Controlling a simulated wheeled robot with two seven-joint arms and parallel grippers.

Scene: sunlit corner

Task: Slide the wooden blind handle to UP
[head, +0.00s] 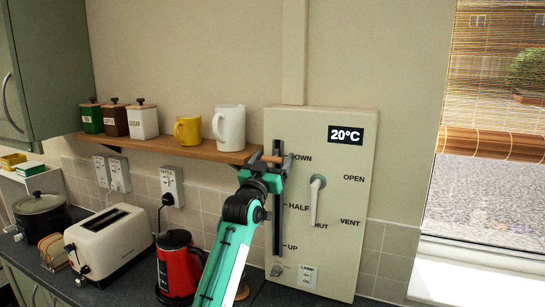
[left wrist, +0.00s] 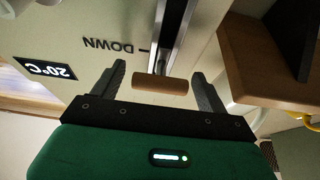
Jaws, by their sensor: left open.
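The wooden blind handle (head: 267,157) is a short, round bar on a dark vertical slot (head: 277,225) in a cream wall panel. It stands near the DOWN mark (head: 301,158) at the upper part of the slot; HALF is lower and UP (head: 291,247) is near the bottom. My left gripper (head: 271,166) is at the handle. In the left wrist view the handle (left wrist: 160,86) lies between the open fingers of my left gripper (left wrist: 160,80), with a gap on both sides. My right gripper is not in view.
A wooden shelf (head: 180,149) with mugs and canisters ends close to the left of the handle. A grey lever (head: 315,200) with OPEN, VENT and SHUT marks is right of the slot. A red kettle (head: 178,262) and toaster (head: 108,240) stand below. A blind (head: 492,143) partly covers the window.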

